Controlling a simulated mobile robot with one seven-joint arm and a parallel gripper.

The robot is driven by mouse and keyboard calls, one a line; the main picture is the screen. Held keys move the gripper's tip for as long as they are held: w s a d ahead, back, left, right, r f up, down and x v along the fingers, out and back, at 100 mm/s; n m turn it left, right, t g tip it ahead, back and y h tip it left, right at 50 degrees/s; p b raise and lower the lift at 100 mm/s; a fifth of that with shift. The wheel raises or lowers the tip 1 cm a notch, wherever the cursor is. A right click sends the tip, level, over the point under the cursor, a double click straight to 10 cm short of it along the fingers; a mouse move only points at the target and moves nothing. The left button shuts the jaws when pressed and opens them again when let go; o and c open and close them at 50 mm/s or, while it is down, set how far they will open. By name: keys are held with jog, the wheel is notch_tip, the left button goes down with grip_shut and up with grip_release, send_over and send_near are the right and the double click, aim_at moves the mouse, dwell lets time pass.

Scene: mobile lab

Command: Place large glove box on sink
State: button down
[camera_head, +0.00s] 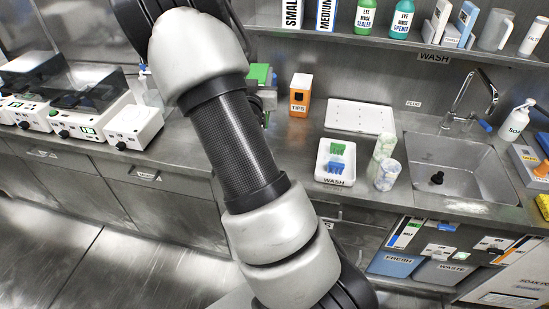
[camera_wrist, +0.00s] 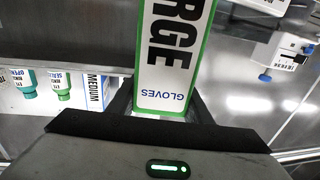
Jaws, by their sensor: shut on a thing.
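The large glove box (camera_wrist: 170,55) is white with a green border, marked "RGE" and "GLOVES" in the part I see. In the wrist view it stands between the fingers of my gripper (camera_wrist: 160,112), which is shut on it. In the head view my arm hides most of the gripper. A green shape shows beside the arm there, and I cannot tell if it is the box. The steel sink (camera_head: 455,160) is at the right of the counter, with a dark drain plug in its basin.
The shelf holds small (camera_head: 291,14) and medium (camera_head: 326,15) boxes and eye rinse bottles (camera_head: 401,22). A tap (camera_head: 470,100) rises behind the sink.

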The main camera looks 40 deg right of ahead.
jog(key=s+d+f+m+g+h, duration=0.2)
jog(key=d+f, duration=0.1)
jog(key=d, duration=0.2)
notch_tip(320, 180, down, 9)
jog(key=b, duration=0.2)
jog(key=shift+s+d, duration=0.2)
jog(key=shift+f, duration=0.15)
jog(key=c, duration=0.9)
grip_release()
